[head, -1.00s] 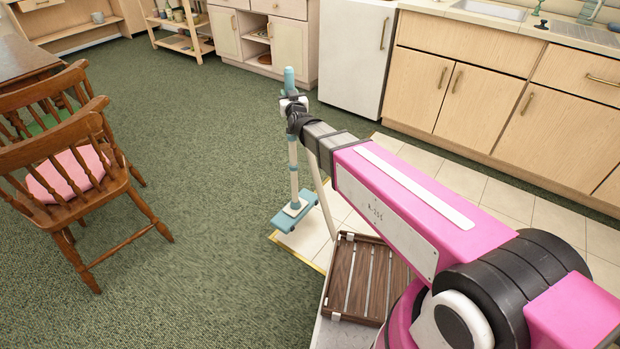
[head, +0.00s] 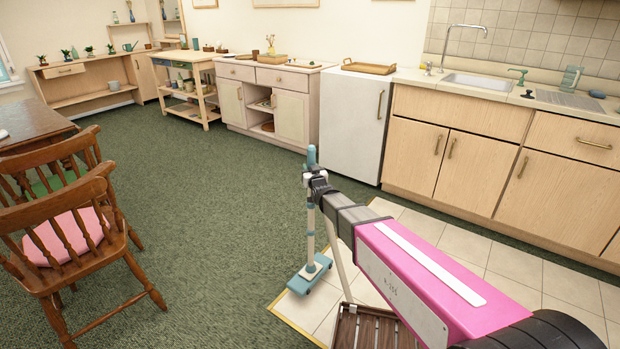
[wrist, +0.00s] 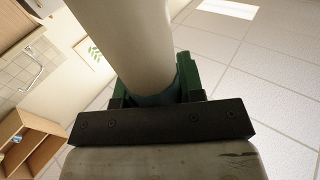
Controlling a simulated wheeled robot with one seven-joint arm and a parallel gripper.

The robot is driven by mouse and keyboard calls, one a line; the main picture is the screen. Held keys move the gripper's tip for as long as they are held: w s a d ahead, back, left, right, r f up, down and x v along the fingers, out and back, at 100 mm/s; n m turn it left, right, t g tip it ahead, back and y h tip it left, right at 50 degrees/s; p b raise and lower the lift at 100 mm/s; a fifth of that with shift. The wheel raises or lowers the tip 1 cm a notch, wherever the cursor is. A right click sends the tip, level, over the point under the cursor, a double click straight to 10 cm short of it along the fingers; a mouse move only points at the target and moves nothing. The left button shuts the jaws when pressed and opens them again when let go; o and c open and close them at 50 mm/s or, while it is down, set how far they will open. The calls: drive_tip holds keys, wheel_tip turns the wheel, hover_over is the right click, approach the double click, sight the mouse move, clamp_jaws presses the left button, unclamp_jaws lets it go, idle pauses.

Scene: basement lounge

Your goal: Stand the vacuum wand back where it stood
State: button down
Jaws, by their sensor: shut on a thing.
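The vacuum wand (head: 310,228) is a pale tube with a teal upper end and a flat teal floor head (head: 309,274). In the head view it stands roughly upright near the left edge of the tiled floor patch. My gripper (head: 317,183) is shut on the wand just below its teal top. In the wrist view the pale tube (wrist: 127,45) fills the top middle, with green finger pads around its teal-grey part. I cannot tell whether the floor head touches the floor.
Wooden chairs (head: 75,235) with pink and green seats stand at the left. A white fridge (head: 352,122) and wooden cabinets (head: 470,165) line the back and right. Green carpet (head: 200,215) in the middle is clear. A slatted wooden tray (head: 368,328) lies at the bottom.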

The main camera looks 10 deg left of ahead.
drive_tip(key=shift+f, duration=2.1)
drive_tip(key=c, duration=0.7)
unclamp_jaws()
drive_tip(key=shift+f, duration=0.1)
drive_tip(key=shift+c, duration=0.2)
